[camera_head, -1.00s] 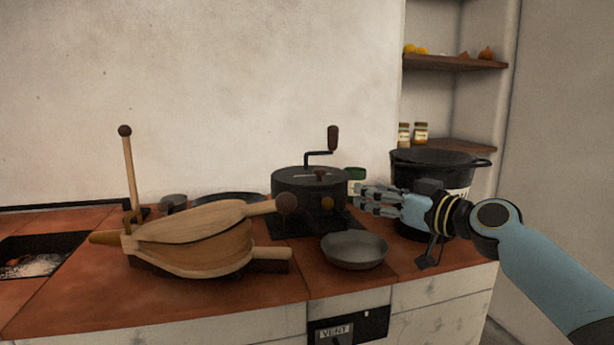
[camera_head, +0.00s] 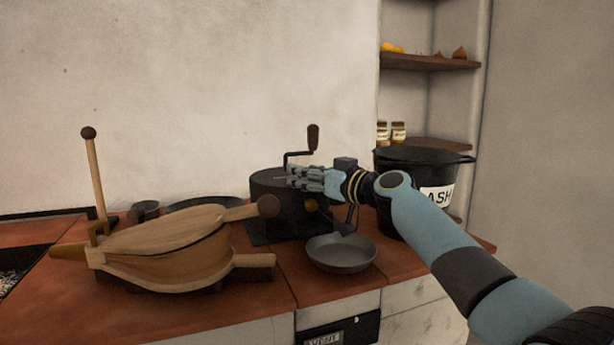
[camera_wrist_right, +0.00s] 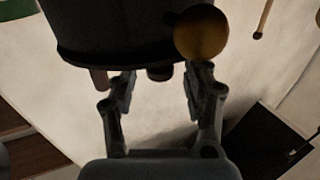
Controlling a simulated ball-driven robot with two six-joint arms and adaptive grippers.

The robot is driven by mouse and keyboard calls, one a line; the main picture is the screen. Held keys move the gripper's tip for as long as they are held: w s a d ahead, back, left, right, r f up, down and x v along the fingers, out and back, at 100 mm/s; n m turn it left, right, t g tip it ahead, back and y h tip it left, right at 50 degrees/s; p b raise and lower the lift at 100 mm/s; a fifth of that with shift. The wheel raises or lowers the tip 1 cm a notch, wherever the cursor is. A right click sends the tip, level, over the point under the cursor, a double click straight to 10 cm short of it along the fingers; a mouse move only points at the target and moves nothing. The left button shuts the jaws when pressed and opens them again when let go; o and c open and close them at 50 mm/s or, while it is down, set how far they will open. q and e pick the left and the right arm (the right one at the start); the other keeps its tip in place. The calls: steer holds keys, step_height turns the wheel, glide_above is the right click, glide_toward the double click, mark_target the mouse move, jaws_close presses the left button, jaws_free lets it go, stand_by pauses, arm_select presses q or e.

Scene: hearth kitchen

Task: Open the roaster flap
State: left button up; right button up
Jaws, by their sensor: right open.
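The roaster (camera_head: 268,193) is a squat black drum with a crank (camera_head: 313,140) on its top and a round brass-coloured knob (camera_head: 311,205) on its side. My right gripper (camera_head: 297,178) is at the top of the drum, in front of its right part, and hides the flap area from the head camera. In the right wrist view the open fingers (camera_wrist_right: 158,88) stand apart at the rim of the dark drum (camera_wrist_right: 120,28), and the brass knob (camera_wrist_right: 202,32) is close by one finger. I cannot tell whether they touch anything. My left gripper is not in view.
A grey pan (camera_head: 341,256) sits in front of the roaster, below my right gripper. Wooden bellows (camera_head: 165,250) lie to the left. A black ash bucket (camera_head: 395,195) stands right, behind my arm. Shelves (camera_head: 430,62) hold jars and small items. A vent panel (camera_head: 340,333) is below the counter.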

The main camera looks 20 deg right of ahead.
jaws_close()
stand_by(0.4)
